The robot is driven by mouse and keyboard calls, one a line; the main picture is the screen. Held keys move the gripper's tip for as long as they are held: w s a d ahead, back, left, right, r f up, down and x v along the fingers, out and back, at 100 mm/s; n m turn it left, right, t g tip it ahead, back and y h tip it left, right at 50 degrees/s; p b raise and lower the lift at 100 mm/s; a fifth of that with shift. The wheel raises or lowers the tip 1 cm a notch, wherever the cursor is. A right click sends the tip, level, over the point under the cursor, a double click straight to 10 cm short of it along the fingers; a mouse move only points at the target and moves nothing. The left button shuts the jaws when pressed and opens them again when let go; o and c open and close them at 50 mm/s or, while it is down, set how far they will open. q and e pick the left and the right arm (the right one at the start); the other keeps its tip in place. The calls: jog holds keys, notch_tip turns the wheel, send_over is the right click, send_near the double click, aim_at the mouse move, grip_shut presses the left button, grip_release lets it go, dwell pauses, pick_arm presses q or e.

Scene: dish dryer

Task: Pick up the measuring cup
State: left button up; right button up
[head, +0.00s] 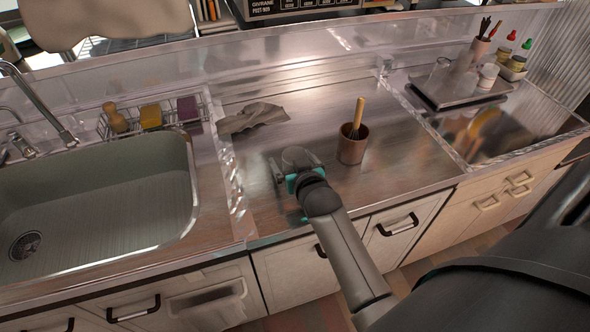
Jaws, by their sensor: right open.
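My right gripper (296,165) is over the middle of the steel counter, with its arm coming in from the lower right. Its fingers are open and spread apart. A small, rounded grey shape shows between and just beyond the fingers. It may be the measuring cup, but I cannot tell for sure, and the gripper partly hides it. My left gripper is not in view.
A brown cup (352,149) with a wooden-handled utensil stands right of the gripper. A crumpled grey cloth (252,118) lies behind it. The sink (110,200) is at left, beside a wire rack (205,106). A tray (428,96) with glassware is at right.

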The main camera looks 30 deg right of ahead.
jog(key=c, duration=1.4)
jog(key=shift+r, duration=0.2)
